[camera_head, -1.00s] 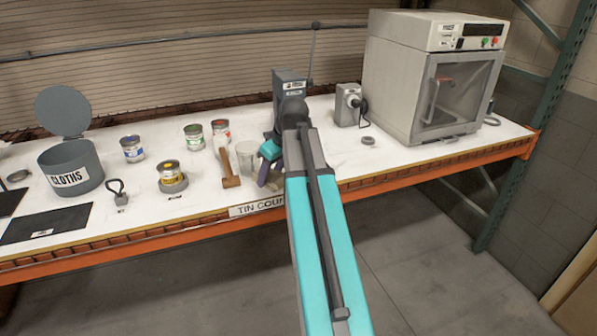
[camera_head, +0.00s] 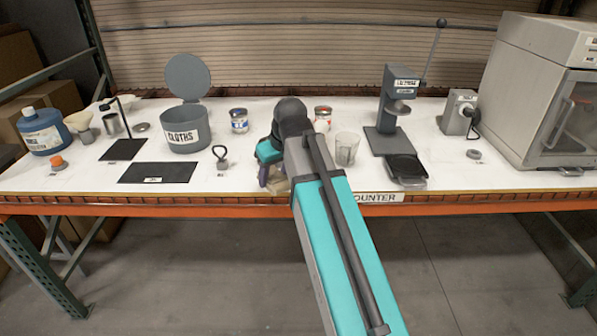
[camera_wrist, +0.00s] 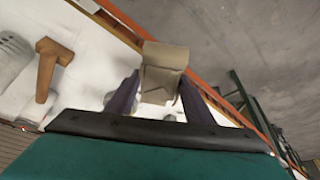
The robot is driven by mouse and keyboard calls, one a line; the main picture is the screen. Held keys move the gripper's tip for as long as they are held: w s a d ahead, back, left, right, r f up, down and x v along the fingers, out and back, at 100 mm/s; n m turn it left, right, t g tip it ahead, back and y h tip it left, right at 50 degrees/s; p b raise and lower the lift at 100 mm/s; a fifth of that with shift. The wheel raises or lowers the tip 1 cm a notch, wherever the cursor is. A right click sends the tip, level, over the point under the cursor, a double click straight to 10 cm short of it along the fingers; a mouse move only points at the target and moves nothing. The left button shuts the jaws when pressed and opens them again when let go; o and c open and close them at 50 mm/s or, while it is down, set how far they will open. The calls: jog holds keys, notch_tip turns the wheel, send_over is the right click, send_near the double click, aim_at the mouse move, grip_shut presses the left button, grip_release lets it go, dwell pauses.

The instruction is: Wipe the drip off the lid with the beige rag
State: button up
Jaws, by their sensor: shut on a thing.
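My gripper (camera_head: 270,180) is at the front of the counter, partly behind my own arm. In the wrist view, its dark fingers (camera_wrist: 160,97) are shut on the beige rag (camera_wrist: 163,68), which hangs folded out past the fingertips near the orange counter edge. A bit of the rag (camera_head: 278,187) shows below my gripper in the head view. The yellow tin seen earlier is now hidden behind my gripper and arm. No drip can be made out. A blue-labelled tin (camera_head: 239,121) and a red-labelled tin (camera_head: 323,119) stand behind.
The grey cloths bin (camera_head: 184,130) stands open at left, with a black mat (camera_head: 158,173) and a small looped weight (camera_head: 221,158) before it. A clear beaker (camera_head: 347,148) and a lever press (camera_head: 390,125) stand right of my arm. A wooden mallet (camera_wrist: 48,68) shows in the wrist view.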

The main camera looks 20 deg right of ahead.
jog(key=shift+s+a+m, duration=0.1)
jog(key=shift+a+m, duration=0.3)
jog(key=shift+a, duration=0.45)
jog(key=shift+a+m+h, duration=0.15)
jog(key=shift+m+h, duration=0.15)
jog(key=shift+d+r+m+h, duration=0.1)
jog(key=shift+d+m+h, duration=0.2)
jog(key=shift+m, duration=0.5)
jog(key=shift+a, duration=0.15)
